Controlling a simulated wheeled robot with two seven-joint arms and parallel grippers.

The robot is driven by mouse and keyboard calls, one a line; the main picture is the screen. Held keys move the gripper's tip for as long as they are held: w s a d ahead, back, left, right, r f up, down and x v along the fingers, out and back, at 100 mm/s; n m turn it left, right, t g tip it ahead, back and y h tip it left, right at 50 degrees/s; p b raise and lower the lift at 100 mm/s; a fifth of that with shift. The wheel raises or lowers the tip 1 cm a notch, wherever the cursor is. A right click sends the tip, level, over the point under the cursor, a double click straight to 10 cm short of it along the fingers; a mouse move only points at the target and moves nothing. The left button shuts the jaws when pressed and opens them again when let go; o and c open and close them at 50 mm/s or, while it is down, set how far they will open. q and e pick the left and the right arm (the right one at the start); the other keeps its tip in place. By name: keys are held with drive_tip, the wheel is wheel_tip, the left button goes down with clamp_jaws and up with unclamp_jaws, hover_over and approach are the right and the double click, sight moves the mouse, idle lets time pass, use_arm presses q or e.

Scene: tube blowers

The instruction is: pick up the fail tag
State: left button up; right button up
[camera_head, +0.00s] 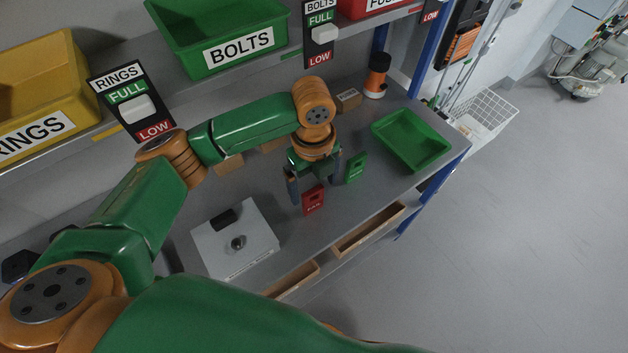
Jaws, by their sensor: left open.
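The red fail tag (313,200) lies on the grey workbench, just below my left gripper in the picture. A green tag (356,167) lies to its upper right. My left gripper (314,189) reaches in over the bench from the left arm, with its fingers apart, one on the left near the red tag's left edge and one on the right between the two tags. I see nothing held between the fingers. I cannot tell the exact height of the fingers above the bench. My right gripper is not in view.
A green tray (411,139) sits at the bench's right end. A light grey box with a black knob (236,243) stands left of the tags. Open drawers (368,230) show along the front edge. Bins labelled RINGS (38,90) and BOLTS (222,36) sit on the shelf above.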

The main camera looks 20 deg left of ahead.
sight(312, 199)
use_arm(q)
drive_tip(key=shift+s+d+f+p, duration=0.1)
drive_tip(key=shift+s+f+p, duration=0.15)
drive_tip(key=shift+f, duration=0.35)
drive_tip(key=shift+s+f+p, duration=0.2)
drive_tip(key=shift+s+f, duration=0.05)
drive_tip(key=shift+f, duration=0.35)
drive_tip(key=f, duration=0.2)
drive_tip(key=w+f, duration=0.1)
drive_tip(key=f, duration=0.1)
drive_tip(key=shift+a+f, duration=0.1)
drive_tip(key=shift+a, duration=0.15)
drive_tip(key=shift+w+f, duration=0.1)
drive_tip(key=shift+s, duration=0.25)
drive_tip(key=c, duration=1.4)
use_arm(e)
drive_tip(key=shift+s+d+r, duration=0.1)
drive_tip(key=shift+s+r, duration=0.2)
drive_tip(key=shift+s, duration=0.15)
